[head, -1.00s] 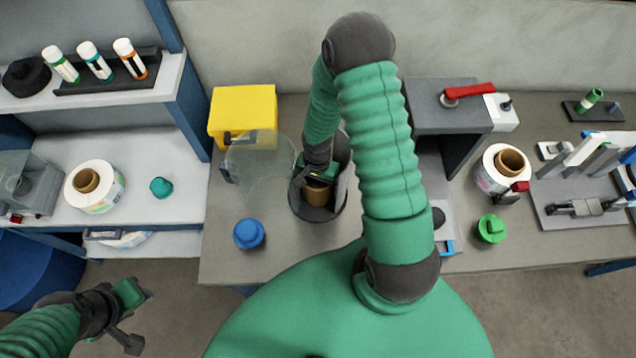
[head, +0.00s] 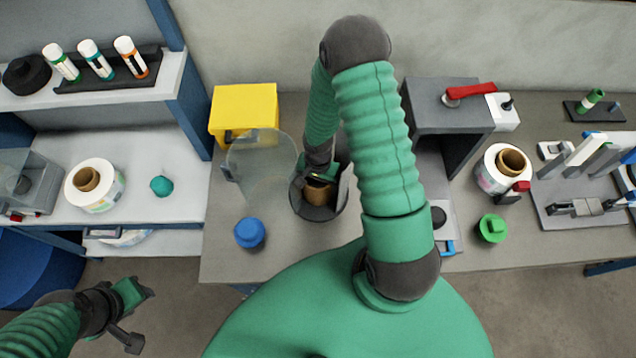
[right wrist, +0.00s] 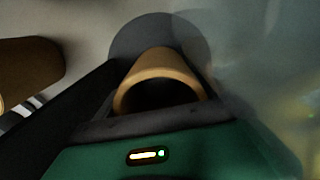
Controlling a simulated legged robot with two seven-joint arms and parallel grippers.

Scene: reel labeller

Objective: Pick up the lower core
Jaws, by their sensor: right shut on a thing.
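The tan cardboard core (head: 318,194) is in the mouth of a dark round bin (head: 322,216) on the middle bench. My right gripper (head: 320,176) reaches down into the bin from above and is shut on this core. In the right wrist view the core (right wrist: 158,75) sits between the dark fingers, its open end facing the camera. A second brown cylinder (right wrist: 28,68) shows at the left of that view, partly cut off. My left gripper (head: 132,316) hangs low at the left, apart from everything; its jaw opening is unclear.
A clear round lid (head: 262,165) stands beside the bin's left rim. A yellow box (head: 243,112) is behind it and a blue knob (head: 249,233) in front. Label reels stand on the left shelf (head: 102,192) and the right bench (head: 490,178). My right arm hides part of the bench.

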